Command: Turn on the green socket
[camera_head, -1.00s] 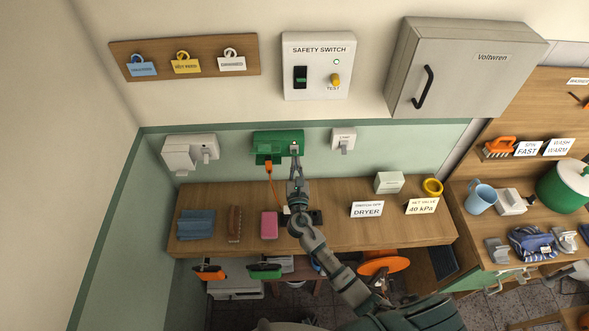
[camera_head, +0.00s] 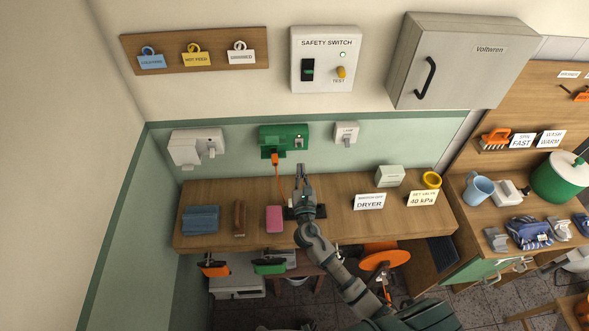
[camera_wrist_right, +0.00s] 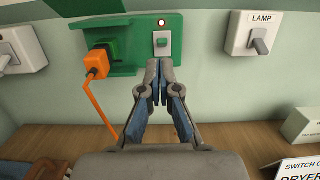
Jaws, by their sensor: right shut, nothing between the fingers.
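The green socket (camera_head: 283,140) is on the wall above the wooden counter. An orange plug (camera_wrist_right: 97,62) with an orange cord is in its left part. A small grey switch (camera_wrist_right: 162,43) sits on its right part, below a round indicator (camera_wrist_right: 161,22) with a pale centre and reddish rim. My right gripper (camera_head: 302,169) is shut and empty, below the socket in the head view. In the right wrist view its fingertips (camera_wrist_right: 159,66) appear just under the switch, which stays visible; contact is not evident. My left gripper is not in view.
A white lamp switch (camera_head: 346,133) is right of the socket, and a white socket unit (camera_head: 197,146) is left. The safety switch box (camera_head: 325,59) is above. A pink block (camera_head: 274,219) and a dryer card (camera_head: 369,202) are on the counter.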

